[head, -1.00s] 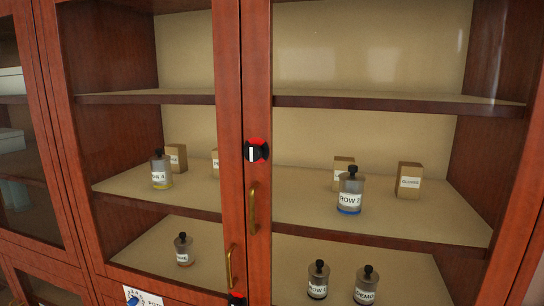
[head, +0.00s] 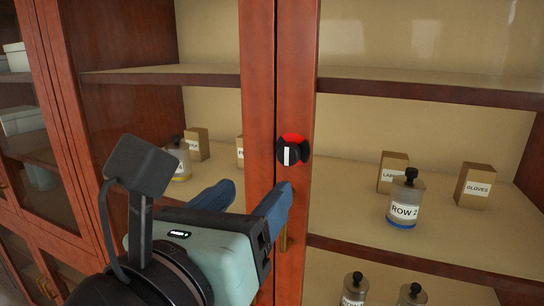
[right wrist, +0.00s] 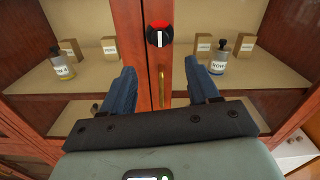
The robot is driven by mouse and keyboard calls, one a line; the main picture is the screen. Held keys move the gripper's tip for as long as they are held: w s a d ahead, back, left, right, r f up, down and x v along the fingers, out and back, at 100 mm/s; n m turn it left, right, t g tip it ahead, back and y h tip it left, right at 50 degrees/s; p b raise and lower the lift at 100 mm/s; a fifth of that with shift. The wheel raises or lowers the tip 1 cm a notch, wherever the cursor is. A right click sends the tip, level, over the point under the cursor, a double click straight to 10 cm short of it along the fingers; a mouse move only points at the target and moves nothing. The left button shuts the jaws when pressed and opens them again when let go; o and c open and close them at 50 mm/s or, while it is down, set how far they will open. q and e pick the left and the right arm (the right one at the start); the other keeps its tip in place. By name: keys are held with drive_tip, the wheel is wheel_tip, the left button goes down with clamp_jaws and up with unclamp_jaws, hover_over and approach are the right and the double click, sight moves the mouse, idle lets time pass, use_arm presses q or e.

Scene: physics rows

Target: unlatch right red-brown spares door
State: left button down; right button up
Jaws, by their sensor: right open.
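The right red-brown spares door (head: 294,84) is a wood frame with glass, and it stands shut beside the left door's frame. On it is a black round latch knob (head: 291,150) with a white upright mark and red above. The knob also shows in the right wrist view (right wrist: 158,35), ahead of the fingers. A brass handle (right wrist: 161,86) runs below it, mostly hidden in the head view. My right gripper (head: 245,200) is open and empty, with blue fingers just below and left of the knob, apart from it. In the right wrist view the fingers (right wrist: 160,92) straddle the handle's line. My left gripper is not in view.
Behind the glass are shelves with a ROW 2 bottle (head: 405,200), a gloves box (head: 474,186) and other small boxes and bottles. The left door (head: 257,80) adjoins. Another cabinet section (head: 30,120) stands at far left.

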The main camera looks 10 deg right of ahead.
sight(287, 157)
drive_tip(key=p+x, duration=0.1)
drive_tip(key=x, duration=1)
drive_tip(key=shift+d+p, duration=0.1)
drive_tip(key=shift+p, duration=0.2)
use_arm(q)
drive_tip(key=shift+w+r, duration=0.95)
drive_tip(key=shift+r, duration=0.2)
use_arm(e)
drive_tip(key=c, duration=1)
